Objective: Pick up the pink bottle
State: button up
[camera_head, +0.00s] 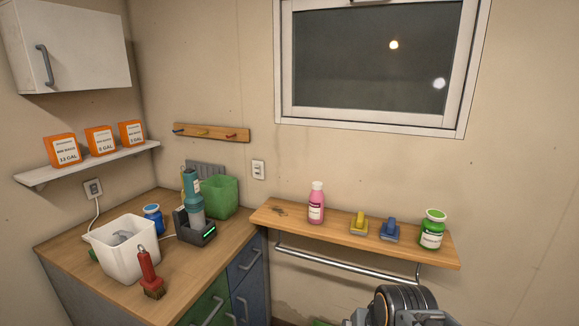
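The pink bottle (316,204) stands upright on the wooden wall shelf (354,239), toward its left end. It has a pale cap and a white label. My gripper (398,318) shows only in part at the bottom edge, below and to the right of the shelf. It is well apart from the bottle. Its fingertips are cut off or hidden, so its opening cannot be made out.
A metal rail (345,264) runs under the shelf. A counter (72,250) at left holds a white bucket (124,262).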

aim_at(317, 197)
jog(key=u, duration=0.5)
jog(key=i, duration=1.25)
jog(key=z, duration=0.25)
